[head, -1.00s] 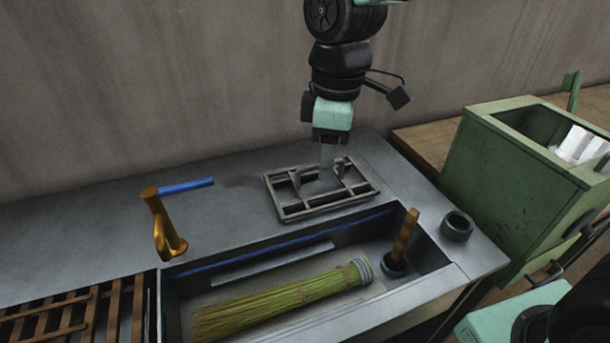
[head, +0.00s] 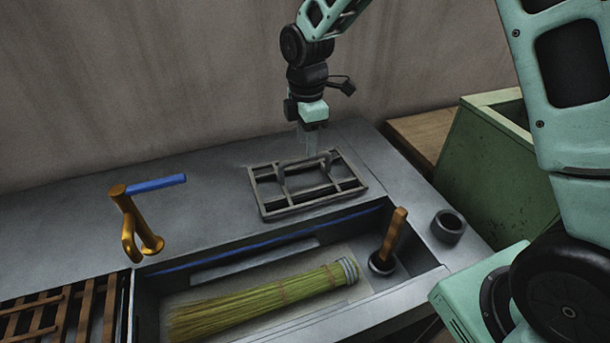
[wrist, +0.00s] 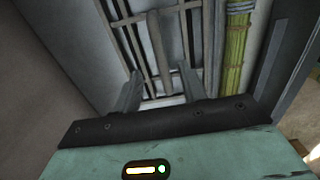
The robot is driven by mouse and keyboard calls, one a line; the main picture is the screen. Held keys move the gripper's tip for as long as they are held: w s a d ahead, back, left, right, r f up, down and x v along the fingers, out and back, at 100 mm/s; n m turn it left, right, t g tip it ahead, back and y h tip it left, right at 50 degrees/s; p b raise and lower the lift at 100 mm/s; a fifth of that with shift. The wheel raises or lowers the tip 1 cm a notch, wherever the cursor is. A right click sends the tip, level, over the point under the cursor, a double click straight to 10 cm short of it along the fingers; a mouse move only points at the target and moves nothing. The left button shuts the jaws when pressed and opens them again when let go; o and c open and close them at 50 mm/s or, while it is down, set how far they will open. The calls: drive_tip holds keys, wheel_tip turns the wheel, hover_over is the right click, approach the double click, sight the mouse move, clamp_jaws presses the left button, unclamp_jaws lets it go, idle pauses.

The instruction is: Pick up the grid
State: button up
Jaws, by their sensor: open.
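The grid (head: 265,200), a grey rectangular metal frame with crossbars and a raised handle, lies flat on the metal counter behind the sink basin. My gripper (head: 314,150) points down at the far edge of the grid, near its handle, with clear space between the fingers. In the wrist view my gripper (wrist: 160,88) has its two fingers spread apart, with bars of the grid (wrist: 158,45) beyond and between them. Nothing is held. Whether a finger touches the grid cannot be told.
The sink basin holds a straw broom (head: 265,300) and a wooden-handled plunger (head: 391,240). A brass faucet (head: 135,222) with a blue lever stands left. A dark cup (head: 448,227) sits right. A slatted wooden rack (head: 60,318) is front left; a green box (head: 490,150) is right.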

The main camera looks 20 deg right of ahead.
sight(305, 155)
drive_tip(key=shift+s+a+f+p, duration=0.15)
drive_tip(key=shift+f+p, duration=0.1)
drive_tip(key=shift+f, duration=1.4)
drive_tip(key=shift+s+a+f+p, duration=0.1)
drive_tip(key=shift+f+p, duration=0.15)
drive_tip(key=shift+f, duration=1.4)
drive_tip(key=shift+w, duration=0.1)
clamp_jaws()
